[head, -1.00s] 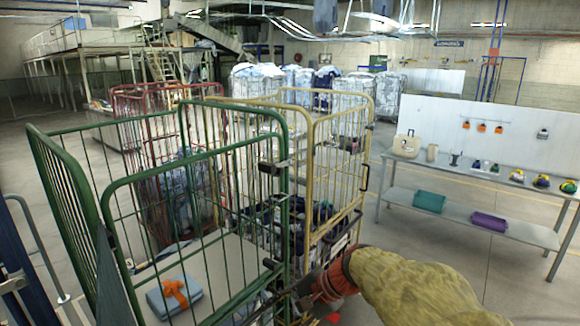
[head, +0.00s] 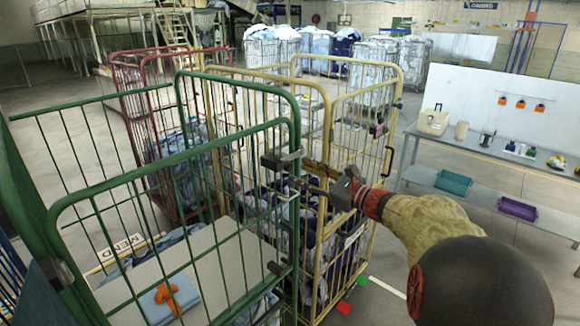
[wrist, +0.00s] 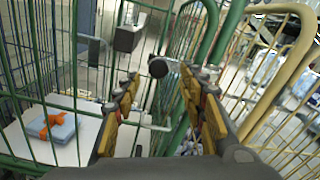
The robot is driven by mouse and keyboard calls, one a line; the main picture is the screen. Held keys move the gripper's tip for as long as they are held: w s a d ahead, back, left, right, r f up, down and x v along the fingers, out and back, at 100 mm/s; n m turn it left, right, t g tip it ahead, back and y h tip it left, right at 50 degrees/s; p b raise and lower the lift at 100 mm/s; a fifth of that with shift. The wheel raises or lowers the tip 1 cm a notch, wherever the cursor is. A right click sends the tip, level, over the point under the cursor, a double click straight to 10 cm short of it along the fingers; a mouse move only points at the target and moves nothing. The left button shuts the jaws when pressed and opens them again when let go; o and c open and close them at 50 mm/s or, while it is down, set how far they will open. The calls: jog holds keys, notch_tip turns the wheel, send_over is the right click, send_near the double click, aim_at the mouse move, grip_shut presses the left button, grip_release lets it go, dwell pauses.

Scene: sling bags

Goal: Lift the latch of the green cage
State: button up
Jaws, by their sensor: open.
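The green cage (head: 296,215) stands at the front left, with a mesh gate facing me. A dark grey latch (head: 283,160) sits on its right upright below the top corner. My gripper (head: 308,178) is beside that upright at about latch height, its fingers pointing left. In the wrist view my gripper (wrist: 160,76) is open, its yellow-padded fingers apart. A round dark knob on a short rod (wrist: 158,68), seemingly part of the latch, shows between the fingertips. I cannot tell whether a finger touches it.
A yellow cage (head: 398,90) stands close behind and right of the green one, near my gripper. A red cage (head: 120,70) is behind left. A blue folded item with orange on top (head: 165,300) lies on the green cage's shelf. A workbench (head: 410,135) stands at right.

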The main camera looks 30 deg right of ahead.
aim_at(291, 168)
jog(key=x, duration=0.5)
jog(key=shift+w+a, duration=0.25)
jog(key=shift+w, duration=0.05)
jog(key=shift+c, duration=1.2)
jog(key=c, duration=0.8)
grip_shut()
